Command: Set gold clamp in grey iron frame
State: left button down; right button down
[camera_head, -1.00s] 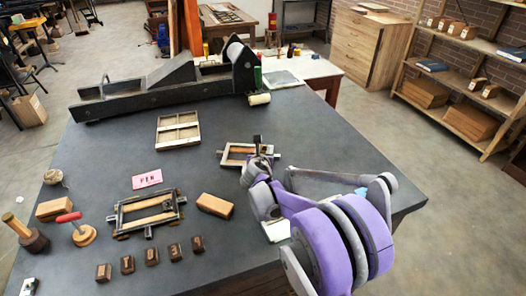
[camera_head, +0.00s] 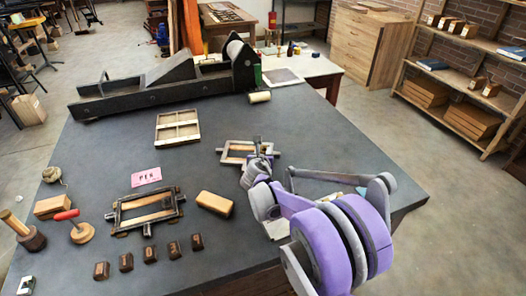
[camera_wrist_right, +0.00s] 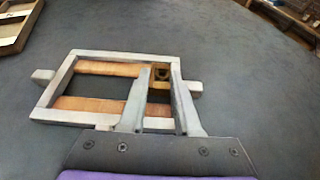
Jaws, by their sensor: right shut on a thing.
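My right gripper (camera_head: 259,147) is at the right end of the light grey frame (camera_head: 223,153). In the right wrist view its two fingers (camera_wrist_right: 163,72) are closed around a small gold clamp (camera_wrist_right: 160,83) with a dark top. The clamp is inside the outline of the grey frame (camera_wrist_right: 53,86), near its right side and beside the ends of the wooden bars. I cannot tell whether it touches the frame. In the head view the clamp is mostly hidden by the gripper. My left gripper is not in view.
A second, darker frame (camera_head: 119,215) lies at the left, with a wooden block (camera_head: 215,204) beside it. Several small dark stamps (camera_head: 150,254) stand in front. A wooden tray (camera_head: 178,128) lies behind, before a long black press (camera_head: 150,97). The tabletop between is clear.

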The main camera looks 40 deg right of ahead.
jog(key=shift+f+b, duration=0.35)
jog(key=shift+f, duration=0.15)
jog(key=c, duration=0.5)
grip_release()
jog(key=shift+r, duration=0.1)
jog(key=shift+r+p, duration=1.6)
jog(key=shift+r, duration=1.35)
